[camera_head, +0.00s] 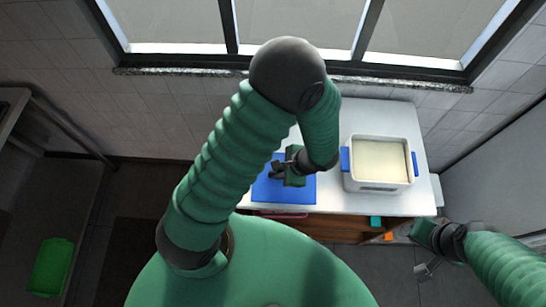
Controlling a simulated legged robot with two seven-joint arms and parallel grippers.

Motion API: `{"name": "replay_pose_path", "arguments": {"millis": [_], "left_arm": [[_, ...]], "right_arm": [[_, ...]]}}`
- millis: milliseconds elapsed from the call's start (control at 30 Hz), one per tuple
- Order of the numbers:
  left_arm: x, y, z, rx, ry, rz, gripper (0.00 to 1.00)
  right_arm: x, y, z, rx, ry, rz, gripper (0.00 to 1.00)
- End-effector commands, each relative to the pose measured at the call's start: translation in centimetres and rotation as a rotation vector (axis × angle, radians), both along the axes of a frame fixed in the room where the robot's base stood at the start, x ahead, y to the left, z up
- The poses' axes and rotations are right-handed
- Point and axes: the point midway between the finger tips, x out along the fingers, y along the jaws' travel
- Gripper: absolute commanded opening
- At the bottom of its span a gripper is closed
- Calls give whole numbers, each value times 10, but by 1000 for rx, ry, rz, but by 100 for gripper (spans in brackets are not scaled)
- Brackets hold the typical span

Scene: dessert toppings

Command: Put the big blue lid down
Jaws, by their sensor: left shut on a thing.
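The big blue lid (263,193) is a flat blue rectangle at the left part of the white table. My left gripper (279,172) is over the lid and shut on it, near its back edge. The forearm and gripper hide part of the lid. I cannot tell whether the lid touches the table top. My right gripper (428,267) is at the lower right, beyond the table's front right corner and away from the lid. Whether its fingers are open is unclear.
A white container (378,187) with blue side handles and pale contents stands open on the right of the white table (358,115). The table's back is clear. Small teal (376,222) and orange (389,236) items show below the front edge. A green bin (53,265) is at the lower left.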

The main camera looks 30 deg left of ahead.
Motion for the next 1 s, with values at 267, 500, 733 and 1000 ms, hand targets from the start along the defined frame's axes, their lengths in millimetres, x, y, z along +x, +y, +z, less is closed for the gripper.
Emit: {"name": "replay_pose_path", "arguments": {"millis": [267, 500, 733, 1000], "left_arm": [[26, 46, -3, 2, -1, 3, 0], [31, 56, -38, 2, 2, -2, 0], [32, 56, -42, 1, -1, 1, 0], [31, 55, -41, 1, -2, 0, 35]], "right_arm": [[0, 0, 17, 0, 0, -1, 0], [0, 0, 24, 0, 0, -1, 0], [0, 0, 23, 0, 0, 0, 0], [0, 0, 23, 0, 0, 0, 0]]}}
